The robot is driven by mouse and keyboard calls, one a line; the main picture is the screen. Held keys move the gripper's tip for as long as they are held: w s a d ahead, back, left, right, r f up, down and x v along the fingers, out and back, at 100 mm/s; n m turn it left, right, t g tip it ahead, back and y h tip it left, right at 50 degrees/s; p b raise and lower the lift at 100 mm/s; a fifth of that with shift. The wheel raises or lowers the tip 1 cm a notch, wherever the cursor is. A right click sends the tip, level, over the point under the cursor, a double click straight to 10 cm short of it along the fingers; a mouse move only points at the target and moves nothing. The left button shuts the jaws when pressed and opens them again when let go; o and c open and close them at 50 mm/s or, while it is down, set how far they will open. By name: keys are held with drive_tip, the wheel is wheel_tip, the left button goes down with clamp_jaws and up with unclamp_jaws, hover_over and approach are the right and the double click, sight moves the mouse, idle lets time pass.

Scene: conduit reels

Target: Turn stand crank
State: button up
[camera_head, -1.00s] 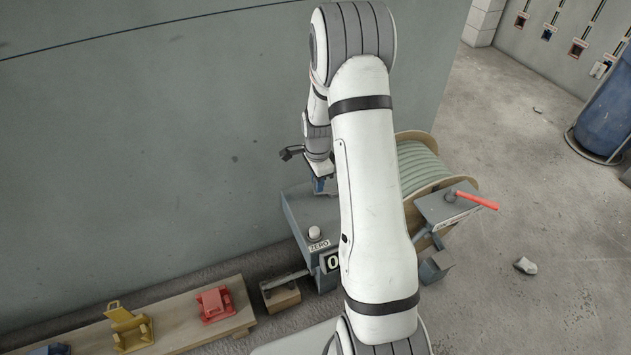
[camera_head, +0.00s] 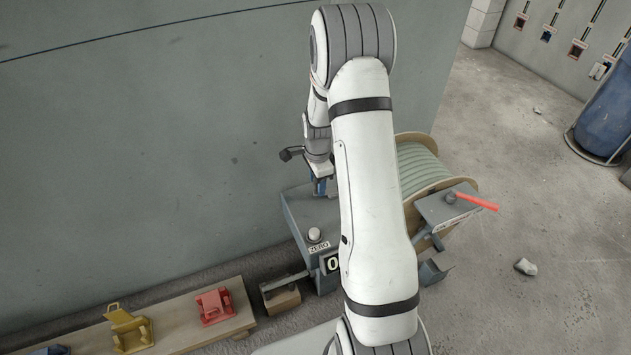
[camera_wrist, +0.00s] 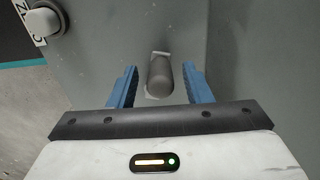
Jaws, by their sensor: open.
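In the wrist view a grey rounded peg (camera_wrist: 160,77), which looks like a crank grip, stands out from a grey housing (camera_wrist: 100,45). My gripper (camera_wrist: 160,70) is open, with one blue finger on each side of the peg and visible gaps between. In the head view my gripper (camera_head: 319,187) is at the back of the grey stand box (camera_head: 300,212), mostly hidden by my forearm. The crank itself cannot be made out there. The box has a white round button (camera_head: 314,234), a ZERO label and a counter (camera_head: 333,264) showing a 0.
A wooden reel (camera_head: 425,175) of pale green conduit stands right of my arm. Beside it is a grey bracket with a red lever (camera_head: 477,202). A wooden bench (camera_head: 185,328) with yellow and red fixtures lies front left. A grey wall (camera_head: 150,140) rises behind; open floor lies right.

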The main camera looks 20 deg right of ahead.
wheel_tip(320, 180, up, 8)
drive_tip(key=shift+f+p, duration=0.1)
drive_tip(key=shift+p, duration=0.75)
drive_tip(key=shift+r, duration=0.3)
drive_tip(key=s+a+r+n+p, duration=0.2)
drive_tip(key=s+r+n+p, duration=0.1)
drive_tip(key=r, duration=0.5)
drive_tip(key=s+a+r+n+t+p, duration=0.1)
drive_tip(key=s+a+r+n+p, duration=0.2)
drive_tip(key=r, duration=0.4)
drive_tip(key=s+a+r+n+p, duration=0.15)
drive_tip(key=s+r+p, duration=0.25)
drive_tip(key=r, duration=0.4)
drive_tip(key=s+a+r+n+t+p, duration=0.1)
drive_tip(key=s+a+r+n+p, duration=0.2)
drive_tip(key=s+r+n+p, duration=0.5)
drive_tip(key=s+r+n, duration=0.2)
drive_tip(key=s+r, duration=0.3)
drive_tip(key=s, duration=0.2)
drive_tip(key=shift+a+r+t, duration=0.2)
drive_tip(key=shift+r+t, duration=0.1)
drive_tip(key=shift+r, duration=0.1)
drive_tip(key=shift+c, duration=0.4)
